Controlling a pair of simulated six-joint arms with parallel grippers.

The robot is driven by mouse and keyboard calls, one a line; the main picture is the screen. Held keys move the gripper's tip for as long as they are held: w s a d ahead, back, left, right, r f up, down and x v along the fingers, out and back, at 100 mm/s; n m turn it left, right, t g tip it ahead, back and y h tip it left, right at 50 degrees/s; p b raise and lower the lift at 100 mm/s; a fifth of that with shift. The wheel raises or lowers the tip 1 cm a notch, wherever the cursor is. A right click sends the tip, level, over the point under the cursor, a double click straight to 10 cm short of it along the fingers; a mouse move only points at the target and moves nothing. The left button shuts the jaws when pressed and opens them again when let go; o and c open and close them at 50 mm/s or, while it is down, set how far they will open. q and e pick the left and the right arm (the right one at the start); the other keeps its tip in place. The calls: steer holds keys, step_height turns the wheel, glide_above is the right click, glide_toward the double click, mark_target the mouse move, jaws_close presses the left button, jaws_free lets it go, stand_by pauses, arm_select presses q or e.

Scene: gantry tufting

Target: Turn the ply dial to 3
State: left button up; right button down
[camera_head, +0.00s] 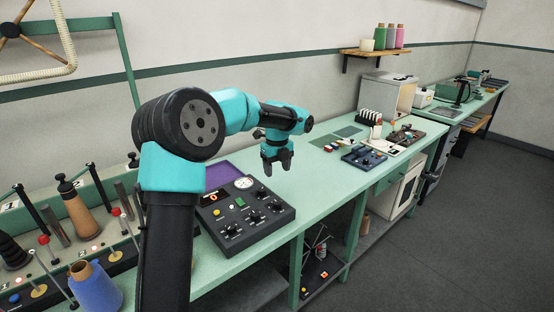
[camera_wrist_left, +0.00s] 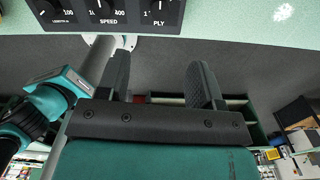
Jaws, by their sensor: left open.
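The dark control panel (camera_head: 219,209) sits on the green bench, with a red digit display, a round gauge and a row of knobs. In the left wrist view, the PLY dial (camera_wrist_left: 160,4) is at the top edge, right of the SPEED and LENGTH dials. A 1 shows at its left; its upper part is cut off, so its setting cannot be read. My left gripper (camera_head: 277,167) is above the bench, beyond the panel and apart from it. Its fingers also show in the left wrist view (camera_wrist_left: 161,70), spread and empty. My right gripper is out of view.
Spools and posts, including a blue cone (camera_head: 96,290), crowd the bench at lower left. A purple tray (camera_head: 220,173) lies behind the panel. A blue switch box (camera_head: 364,158) stands farther right. The bench between is mostly clear.

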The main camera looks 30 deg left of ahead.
arm_select(q)
steer(key=shift+r, duration=1.65)
steer(key=shift+f, duration=0.1)
